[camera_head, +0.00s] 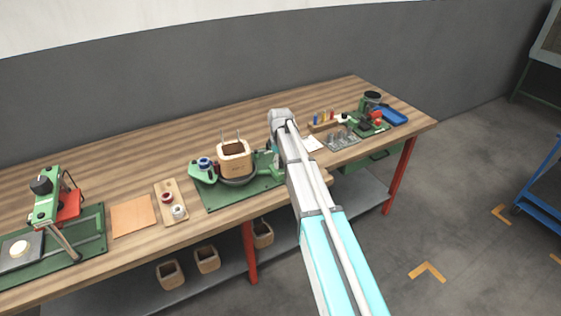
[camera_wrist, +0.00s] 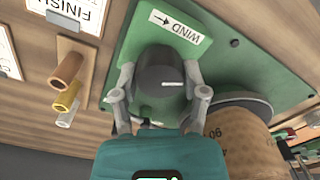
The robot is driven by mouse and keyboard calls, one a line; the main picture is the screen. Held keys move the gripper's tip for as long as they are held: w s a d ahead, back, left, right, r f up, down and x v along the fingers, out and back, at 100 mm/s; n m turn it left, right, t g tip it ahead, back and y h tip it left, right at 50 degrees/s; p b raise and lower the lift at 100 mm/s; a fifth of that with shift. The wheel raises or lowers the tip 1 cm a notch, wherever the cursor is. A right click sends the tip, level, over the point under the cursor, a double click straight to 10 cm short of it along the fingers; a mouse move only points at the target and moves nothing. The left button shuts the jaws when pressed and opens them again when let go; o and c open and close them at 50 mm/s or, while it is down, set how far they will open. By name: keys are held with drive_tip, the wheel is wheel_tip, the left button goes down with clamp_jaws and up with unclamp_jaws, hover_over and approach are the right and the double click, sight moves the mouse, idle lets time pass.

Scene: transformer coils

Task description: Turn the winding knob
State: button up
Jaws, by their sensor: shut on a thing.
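In the wrist view the dark winding knob (camera_wrist: 161,75) sits on a green bracket under a label (camera_wrist: 179,30) reading "WIND" with an arrow. A white line marks the knob's face. My gripper (camera_wrist: 161,88) has one finger on each side of the knob and is shut on it. The winder's green base plate (camera_head: 222,199) lies on the bench in the head view, with a wooden coil former (camera_head: 234,160) on it. The former also shows in the wrist view (camera_wrist: 232,140), to the right of the knob. In the head view my arm hides the knob.
A wooden block with coloured tubes (camera_wrist: 67,85) and a "FINISH" card (camera_wrist: 78,12) lie left of the knob in the wrist view. In the head view, a green press (camera_head: 45,195) stands at the left and another green device (camera_head: 370,115) at the right of the wooden bench (camera_head: 130,172).

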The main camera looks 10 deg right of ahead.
drive_tip(key=o, duration=1.1)
drive_tip(key=shift+o, duration=0.2)
drive_tip(key=shift+m, duration=0.4)
